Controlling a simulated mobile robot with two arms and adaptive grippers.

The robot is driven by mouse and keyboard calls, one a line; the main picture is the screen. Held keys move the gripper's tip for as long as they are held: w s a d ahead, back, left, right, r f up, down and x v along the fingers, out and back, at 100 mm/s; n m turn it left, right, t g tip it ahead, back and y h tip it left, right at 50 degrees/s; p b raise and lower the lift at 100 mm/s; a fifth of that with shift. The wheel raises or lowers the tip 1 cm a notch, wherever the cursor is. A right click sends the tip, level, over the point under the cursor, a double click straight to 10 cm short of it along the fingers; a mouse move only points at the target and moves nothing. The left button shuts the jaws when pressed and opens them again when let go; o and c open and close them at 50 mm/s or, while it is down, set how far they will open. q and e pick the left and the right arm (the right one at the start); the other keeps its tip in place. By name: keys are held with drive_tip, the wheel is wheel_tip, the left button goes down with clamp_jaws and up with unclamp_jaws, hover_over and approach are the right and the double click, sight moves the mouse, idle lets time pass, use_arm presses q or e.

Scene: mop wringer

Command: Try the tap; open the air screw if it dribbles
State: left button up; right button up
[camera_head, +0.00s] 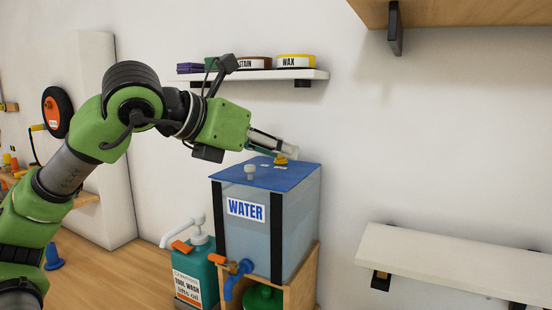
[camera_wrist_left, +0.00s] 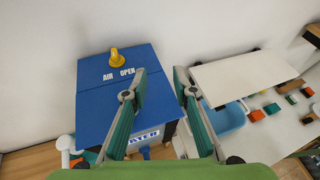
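The water tank (camera_head: 262,235) is a clear box with a blue lid (camera_head: 225,174) and a WATER label. A yellow air screw (camera_head: 281,160) stands on the lid; in the left wrist view the screw (camera_wrist_left: 115,56) is beside the words AIR OPEN. My left gripper (camera_head: 285,152) is just above the lid near the screw. In the left wrist view its fingers (camera_wrist_left: 160,72) are apart with nothing between them. My right gripper is not in view.
A green container (camera_head: 262,297) sits below the tap in the wooden stand (camera_head: 301,277). A soap pump bottle (camera_head: 196,262) is left of the tank. A shelf with tins (camera_head: 296,61) hangs behind; a white shelf (camera_head: 450,262) is at right.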

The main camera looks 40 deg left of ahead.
sight(277, 160)
use_arm(q)
drive_tip(key=s+a+y, duration=0.1)
drive_tip(key=s+a+r+n+y, duration=0.1)
drive_tip(key=a, duration=0.1)
drive_tip(key=a+r+y, duration=0.1)
drive_tip(key=a, duration=0.1)
drive_tip(key=shift+s+a+n, duration=0.25)
drive_tip(key=shift+s+n, duration=0.15)
drive_tip(key=shift+a+r, duration=0.1)
drive_tip(key=shift+a, duration=0.2)
drive_tip(key=p+x, duration=0.4)
drive_tip(key=x, duration=0.8)
drive_tip(key=shift+w+a+p, duration=0.1)
drive_tip(key=shift+w+p, duration=0.25)
drive_tip(key=shift+w+a+f, duration=0.1)
drive_tip(key=shift+w+f, duration=0.15)
drive_tip(key=shift+f, duration=0.15)
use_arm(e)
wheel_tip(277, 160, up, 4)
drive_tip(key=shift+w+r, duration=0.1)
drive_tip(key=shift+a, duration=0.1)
use_arm(q)
clamp_jaws()
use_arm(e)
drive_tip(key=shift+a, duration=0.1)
